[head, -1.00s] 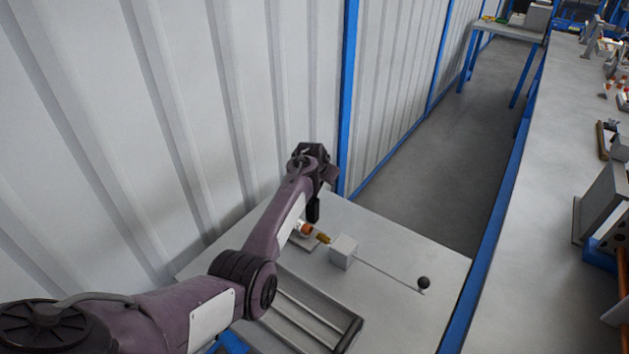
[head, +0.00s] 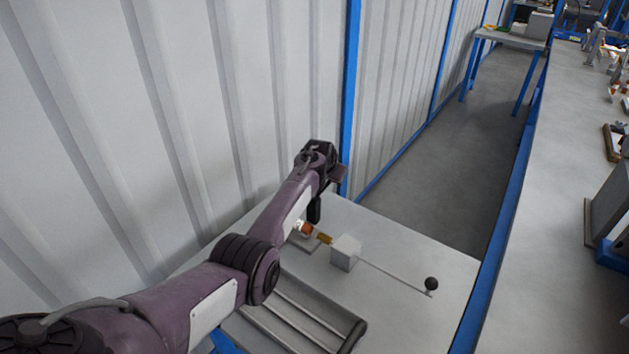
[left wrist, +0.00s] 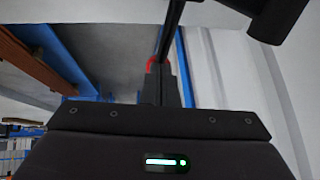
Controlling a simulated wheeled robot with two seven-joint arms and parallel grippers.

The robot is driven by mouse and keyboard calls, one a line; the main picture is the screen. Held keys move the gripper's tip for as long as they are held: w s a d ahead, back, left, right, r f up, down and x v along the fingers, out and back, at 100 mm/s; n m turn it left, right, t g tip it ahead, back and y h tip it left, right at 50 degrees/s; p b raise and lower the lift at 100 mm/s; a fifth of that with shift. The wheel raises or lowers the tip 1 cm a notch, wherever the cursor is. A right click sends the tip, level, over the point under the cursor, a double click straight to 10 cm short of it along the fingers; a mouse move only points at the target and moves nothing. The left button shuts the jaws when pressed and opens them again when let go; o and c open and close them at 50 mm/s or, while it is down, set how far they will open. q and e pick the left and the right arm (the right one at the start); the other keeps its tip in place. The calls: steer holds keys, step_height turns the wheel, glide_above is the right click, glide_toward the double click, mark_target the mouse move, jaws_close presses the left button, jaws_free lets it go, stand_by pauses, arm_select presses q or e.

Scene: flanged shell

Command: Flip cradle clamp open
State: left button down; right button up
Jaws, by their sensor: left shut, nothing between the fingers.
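On the low grey table, a grey block (head: 346,253) has a thin rod running right to a black ball knob (head: 431,284). A brass-coloured piece (head: 324,238) and an orange and white part (head: 306,229) sit left of the block. I cannot tell which part is the cradle clamp. My left gripper (head: 314,211) points down just above the orange part, partly covering that area. In the left wrist view its fingers (left wrist: 160,83) are shut and empty, with red beside them. A dark rod (left wrist: 172,30) and a black cylinder (left wrist: 280,16) show beyond them. My right gripper is not in view.
A rack of grey bars (head: 305,318) lies at the table's near side. A corrugated wall (head: 150,120) with a blue post (head: 350,95) stands close behind my arm. A long bench (head: 560,170) runs along the right. The table is clear around the knob.

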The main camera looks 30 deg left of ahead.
arm_select(q)
steer(key=shift+f, duration=0.25)
step_height(320, 180, up, 14)
steer(key=s+d+p, duration=0.2)
steer(key=shift+d+p, duration=0.2)
steer(key=shift+p, duration=0.1)
stand_by(0.3)
stand_by(0.3)
